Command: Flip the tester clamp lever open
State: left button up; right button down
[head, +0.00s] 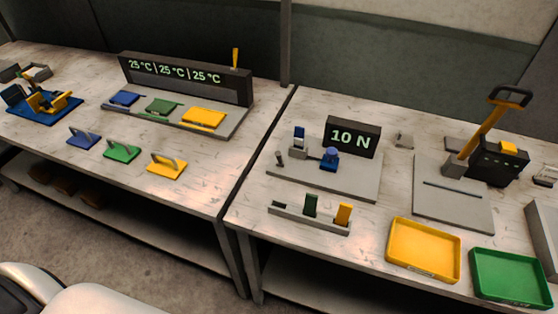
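The tester is a grey base plate (350,187) on the right bench with a black display (353,138) reading "10 N" at its back. On the plate stand a grey post with a blue top (299,138), a blue round-topped part (328,158) and a small dark upright piece (279,158) at the left end. I cannot tell which small part is the clamp lever, or its exact position. Neither of my grippers shows in the head view.
In front of the tester is a grey rack (290,217) holding a green and a yellow piece. Right are a yellow tray (424,273), a green tray (510,301) and a press with a tall yellow lever (487,130). The left bench carries a temperature-display station (185,75) and several colored plates.

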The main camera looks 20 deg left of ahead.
aim_at(278, 155)
jog(key=j, duration=2.15)
jog(key=z, duration=0.05)
